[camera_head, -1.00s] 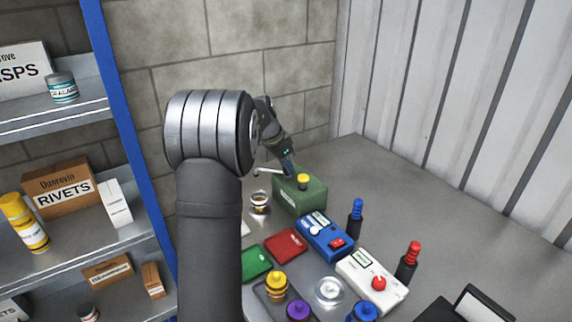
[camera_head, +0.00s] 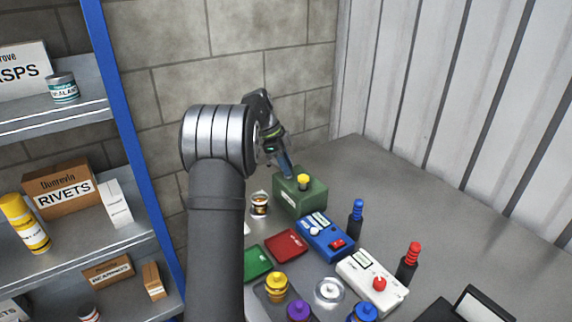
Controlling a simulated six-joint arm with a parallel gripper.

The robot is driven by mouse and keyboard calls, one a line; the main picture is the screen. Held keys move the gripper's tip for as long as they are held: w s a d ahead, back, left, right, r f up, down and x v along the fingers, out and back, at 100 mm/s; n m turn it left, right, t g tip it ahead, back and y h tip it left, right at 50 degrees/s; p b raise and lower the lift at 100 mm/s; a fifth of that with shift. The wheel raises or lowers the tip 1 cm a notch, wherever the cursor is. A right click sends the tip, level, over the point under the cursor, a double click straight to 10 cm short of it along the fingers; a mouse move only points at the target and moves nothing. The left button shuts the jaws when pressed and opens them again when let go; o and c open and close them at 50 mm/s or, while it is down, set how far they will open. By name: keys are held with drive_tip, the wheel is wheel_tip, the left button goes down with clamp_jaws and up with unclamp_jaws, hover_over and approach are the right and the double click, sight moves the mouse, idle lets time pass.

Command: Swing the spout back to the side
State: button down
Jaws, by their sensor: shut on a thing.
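A green box (camera_head: 313,200) with a yellow knob (camera_head: 303,182) on top stands at the back of the bench. My gripper (camera_head: 287,172) reaches down at the box's back left edge, left of the yellow knob. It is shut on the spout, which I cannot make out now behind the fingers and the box. A small jar (camera_head: 260,204) stands on the bench just left of the box, and no spout shows over it.
A blue box (camera_head: 325,240) and a white box (camera_head: 372,282) with a red knob lie in front. Blue (camera_head: 355,220) and red (camera_head: 407,262) topped bottles stand to their right. Red (camera_head: 286,246) and green (camera_head: 254,263) trays lie left. The bench's back right is clear.

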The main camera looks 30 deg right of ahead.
drive_tip(key=shift+m, duration=0.4)
drive_tip(key=c, duration=1.1)
unclamp_jaws()
drive_tip(key=shift+c, duration=0.2)
drive_tip(key=v, duration=1.7)
drive_tip(key=shift+w+r, duration=0.2)
drive_tip(key=shift+w, duration=0.1)
drive_tip(key=shift+d, duration=0.1)
drive_tip(key=x, duration=1.7)
drive_tip(key=shift+s+f, duration=0.2)
drive_tip(key=shift+s, duration=0.1)
